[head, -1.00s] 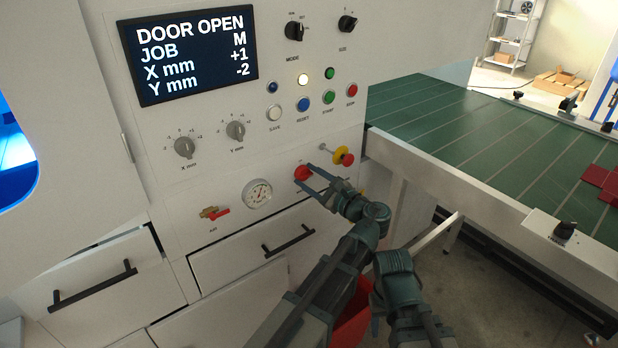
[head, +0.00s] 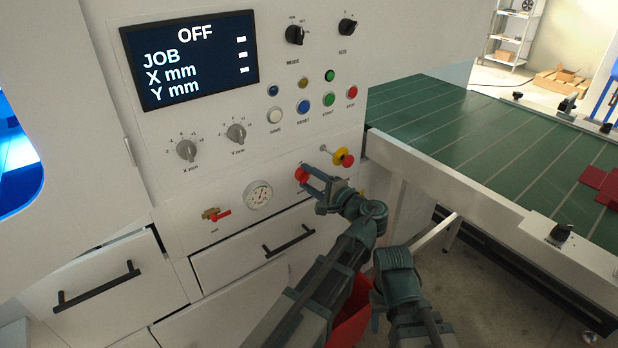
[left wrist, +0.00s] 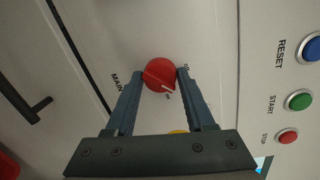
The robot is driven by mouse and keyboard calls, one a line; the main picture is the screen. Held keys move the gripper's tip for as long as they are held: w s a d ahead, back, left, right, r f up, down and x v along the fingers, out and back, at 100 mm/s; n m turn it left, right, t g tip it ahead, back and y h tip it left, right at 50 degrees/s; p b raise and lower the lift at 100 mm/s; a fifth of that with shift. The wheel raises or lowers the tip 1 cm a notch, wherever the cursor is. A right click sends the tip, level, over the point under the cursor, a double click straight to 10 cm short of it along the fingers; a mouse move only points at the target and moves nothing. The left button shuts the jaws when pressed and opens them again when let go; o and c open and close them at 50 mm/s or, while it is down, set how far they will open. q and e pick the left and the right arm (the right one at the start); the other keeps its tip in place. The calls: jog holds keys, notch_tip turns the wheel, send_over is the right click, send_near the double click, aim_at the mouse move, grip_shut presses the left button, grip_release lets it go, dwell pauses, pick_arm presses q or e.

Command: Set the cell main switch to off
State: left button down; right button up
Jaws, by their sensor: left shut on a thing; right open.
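The red main switch knob (head: 301,174) is on the lower right of the white machine panel. It also shows in the left wrist view (left wrist: 158,76), with a white pointer line towards the lower right and labels partly hidden. My left gripper (head: 309,175) is shut on this knob, one finger on each side, as the left wrist view shows (left wrist: 161,74). The display (head: 192,60) reads OFF, with dashes beside JOB, X mm and Y mm. Part of my right arm shows at the lower right, but I cannot make out its gripper.
A red emergency stop on yellow (head: 344,158) sits just right of the knob. A pressure gauge (head: 258,195) and a red-handled air valve (head: 216,214) are to the left. Drawers with black handles (head: 290,241) lie below. A green conveyor (head: 470,125) runs to the right.

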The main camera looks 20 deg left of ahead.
pick_arm(q)
jog(key=n, duration=0.4)
jog(key=shift+s+n+t+h, duration=0.1)
jog(key=shift+n+t+h, duration=0.35)
jog(key=shift+n, duration=1.75)
jog(key=shift+c, duration=1.4)
grip_release()
jog(key=shift+s, duration=0.1)
